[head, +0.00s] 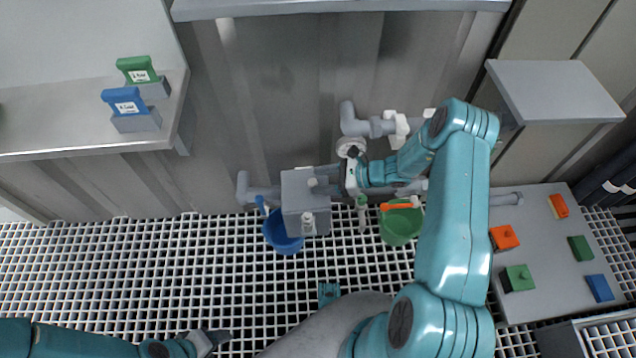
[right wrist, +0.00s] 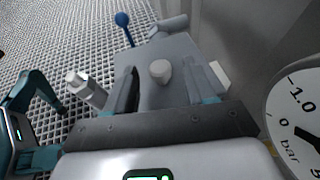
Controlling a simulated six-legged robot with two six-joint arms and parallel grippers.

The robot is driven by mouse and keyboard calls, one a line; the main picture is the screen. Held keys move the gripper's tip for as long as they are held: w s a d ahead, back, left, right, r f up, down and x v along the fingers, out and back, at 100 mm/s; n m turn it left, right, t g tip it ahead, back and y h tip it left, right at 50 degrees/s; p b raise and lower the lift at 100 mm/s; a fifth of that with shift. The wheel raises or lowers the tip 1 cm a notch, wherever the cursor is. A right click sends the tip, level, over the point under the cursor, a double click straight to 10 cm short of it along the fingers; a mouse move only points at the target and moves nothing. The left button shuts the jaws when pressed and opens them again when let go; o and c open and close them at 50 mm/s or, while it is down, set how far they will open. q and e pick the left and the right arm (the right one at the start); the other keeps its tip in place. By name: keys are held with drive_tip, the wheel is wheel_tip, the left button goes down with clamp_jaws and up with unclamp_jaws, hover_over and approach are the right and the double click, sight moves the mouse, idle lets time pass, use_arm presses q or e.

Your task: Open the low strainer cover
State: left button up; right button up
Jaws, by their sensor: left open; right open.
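The strainer appears to be the grey box (head: 305,195) on the low pipe; it fills the middle of the right wrist view (right wrist: 182,52). A pale round knob (right wrist: 160,72) stands out from its face; I cannot make out a separate cover edge. My right gripper (head: 343,180) is just right of the box. In the right wrist view its open fingers (right wrist: 166,92) point at the box, one on each side of the knob, with nothing held. My left gripper (head: 222,340) is open and empty low over the grating, far from the box.
A pressure gauge (right wrist: 302,120) is close beside my right gripper. A blue-handled valve (right wrist: 123,20) lies past the box. A grey panel (head: 545,270) with coloured blocks stands right.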

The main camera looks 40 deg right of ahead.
drive_tip(key=shift+w+a+f, duration=0.3)
drive_tip(key=shift+w+a, duration=0.15)
drive_tip(key=shift+a, duration=0.05)
clamp_jaws()
drive_tip(key=shift+r, duration=0.15)
